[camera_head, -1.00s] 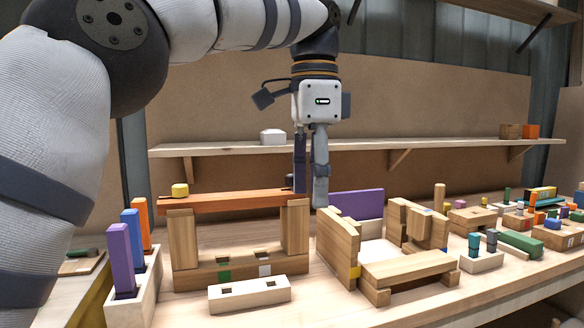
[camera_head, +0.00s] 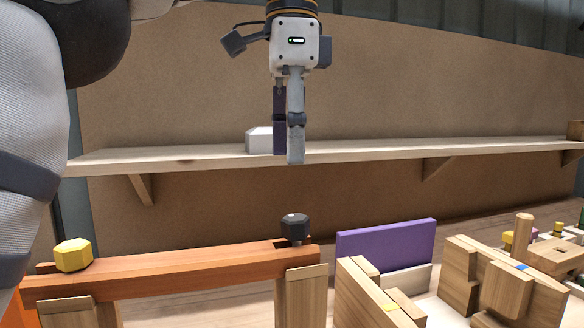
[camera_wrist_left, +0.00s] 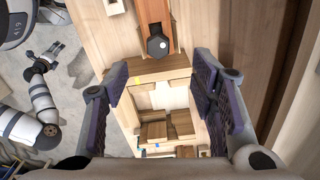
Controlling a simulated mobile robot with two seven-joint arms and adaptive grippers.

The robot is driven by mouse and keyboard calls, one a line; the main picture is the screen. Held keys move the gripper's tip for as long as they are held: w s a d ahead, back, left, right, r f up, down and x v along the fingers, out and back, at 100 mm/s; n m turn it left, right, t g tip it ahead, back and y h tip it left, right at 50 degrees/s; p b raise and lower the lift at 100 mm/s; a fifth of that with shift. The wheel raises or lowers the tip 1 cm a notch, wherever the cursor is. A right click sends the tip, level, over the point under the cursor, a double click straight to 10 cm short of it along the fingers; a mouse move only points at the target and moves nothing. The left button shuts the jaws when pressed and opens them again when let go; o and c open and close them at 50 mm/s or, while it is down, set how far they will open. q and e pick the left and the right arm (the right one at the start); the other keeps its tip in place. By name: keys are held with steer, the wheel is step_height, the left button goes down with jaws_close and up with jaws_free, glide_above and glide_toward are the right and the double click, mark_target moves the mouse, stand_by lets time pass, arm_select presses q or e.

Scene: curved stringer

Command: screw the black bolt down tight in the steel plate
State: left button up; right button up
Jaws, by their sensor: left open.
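The black bolt (camera_head: 295,228) stands upright at the right end of an orange-red beam (camera_head: 170,267), its head a little above the beam with a bit of grey shank showing. It also shows in the left wrist view (camera_wrist_left: 158,47), ahead of the fingers. My left gripper (camera_head: 287,158) points down, open and empty, above the bolt and apart from it. In the left wrist view its two fingers (camera_wrist_left: 160,85) are spread wide with nothing between them.
A yellow bolt (camera_head: 73,255) stands at the beam's left end. Wooden posts (camera_head: 303,300) hold the beam up. A purple board (camera_head: 386,245) and wooden blocks stand to the right. A shelf (camera_head: 400,150) with a white box (camera_head: 260,139) runs behind. The air around the bolt is clear.

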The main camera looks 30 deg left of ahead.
mark_target(292, 218)
arm_select(q)
steer(key=f, duration=1)
steer(key=shift+s+d+f+p, duration=0.1)
steer(key=shift+s+p, duration=0.1)
steer(key=shift+p, duration=0.1)
steer(key=shift+f, duration=0.5)
jaws_close()
steer(key=m, duration=0.5)
steer(key=shift+w+f, duration=0.15)
steer(key=shift+w, duration=0.1)
steer(key=m, duration=0.3)
steer(key=shift+w+f, duration=0.1)
steer(key=shift+w, duration=0.05)
